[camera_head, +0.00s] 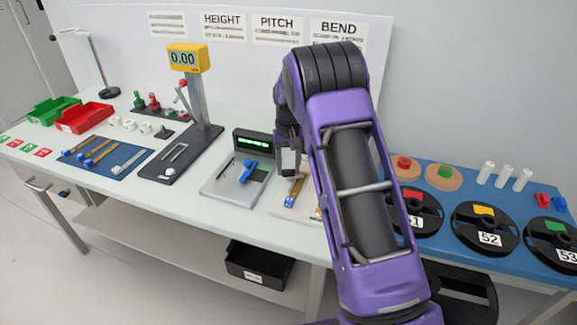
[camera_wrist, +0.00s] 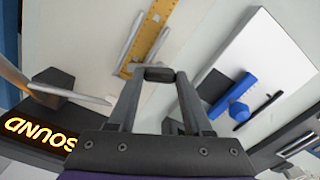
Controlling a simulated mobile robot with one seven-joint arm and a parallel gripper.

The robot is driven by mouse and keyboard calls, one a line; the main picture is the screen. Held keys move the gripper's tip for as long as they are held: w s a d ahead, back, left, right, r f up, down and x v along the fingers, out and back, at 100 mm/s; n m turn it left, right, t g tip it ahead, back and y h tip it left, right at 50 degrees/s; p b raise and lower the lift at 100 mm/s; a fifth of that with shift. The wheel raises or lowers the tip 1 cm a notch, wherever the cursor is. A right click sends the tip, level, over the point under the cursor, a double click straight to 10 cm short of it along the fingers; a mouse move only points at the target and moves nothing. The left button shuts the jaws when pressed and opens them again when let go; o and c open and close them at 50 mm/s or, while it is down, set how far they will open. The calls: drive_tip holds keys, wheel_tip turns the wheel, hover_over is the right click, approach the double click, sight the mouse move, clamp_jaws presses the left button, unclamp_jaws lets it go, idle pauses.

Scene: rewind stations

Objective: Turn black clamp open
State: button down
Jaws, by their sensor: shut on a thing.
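My gripper (camera_wrist: 160,76) has its two fingertips close together on a small black piece, which looks like the black clamp (camera_wrist: 160,74), in the wrist view. The fingers cover much of it, so its angle cannot be told. A yellow ruler-like strip (camera_wrist: 145,40) runs on the pale board just beyond the fingertips. In the head view my gripper (camera_head: 290,160) is low over the bend station's board (camera_head: 288,211), under the BEND sign. My arm hides most of that station, and the clamp cannot be made out there.
Left of my gripper stands a pitch station (camera_head: 228,188) with a blue lever (camera_head: 248,171) and a green-lit display. A black box with a lit orange word (camera_wrist: 40,130) is close by in the wrist view. Black spools (camera_head: 490,229) lie on the blue table at right.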

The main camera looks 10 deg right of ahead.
sight(288, 169)
drive_tip(key=n, duration=0.6)
drive_tip(key=shift+n+p, duration=0.3)
drive_tip(key=n, duration=0.5)
drive_tip(key=shift+p, duration=0.4)
drive_tip(key=shift+n, duration=0.3)
drive_tip(key=shift+c, duration=1.6)
unclamp_jaws()
wheel_tip(288, 169, up, 18)
drive_tip(key=p, duration=0.1)
drive_tip(key=shift+f, duration=0.25)
